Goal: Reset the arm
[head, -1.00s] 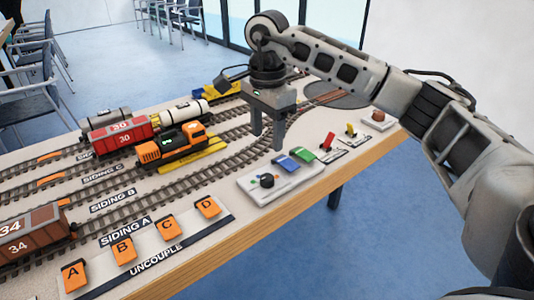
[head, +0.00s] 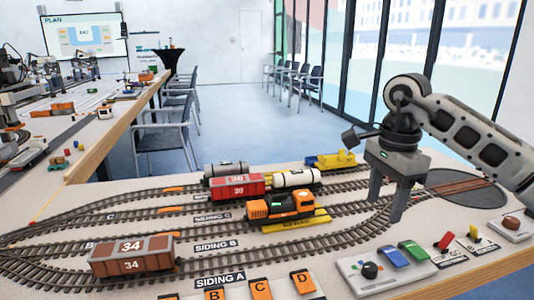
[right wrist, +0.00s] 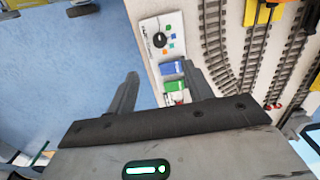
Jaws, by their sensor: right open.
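My right gripper (head: 387,205) is open and empty, fingers pointing down, above the right part of the model railway table. In the right wrist view its two fingers (right wrist: 158,88) are spread apart, with the green lever block (right wrist: 174,86) and blue lever block (right wrist: 171,68) of the control panel (right wrist: 152,29) seen between and beyond them. In the head view the panel (head: 358,286) lies below and in front of the gripper, apart from it. My left gripper is not in view.
An orange locomotive (head: 280,205), a red wagon (head: 237,187), a white tank wagon (head: 291,177) and a brown wagon 34 (head: 132,258) stand on the tracks. Orange uncouple buttons (head: 260,289) line the front. A red switch (head: 444,241) and yellow switch (head: 474,232) stand at right. Chairs (head: 305,85) stand behind.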

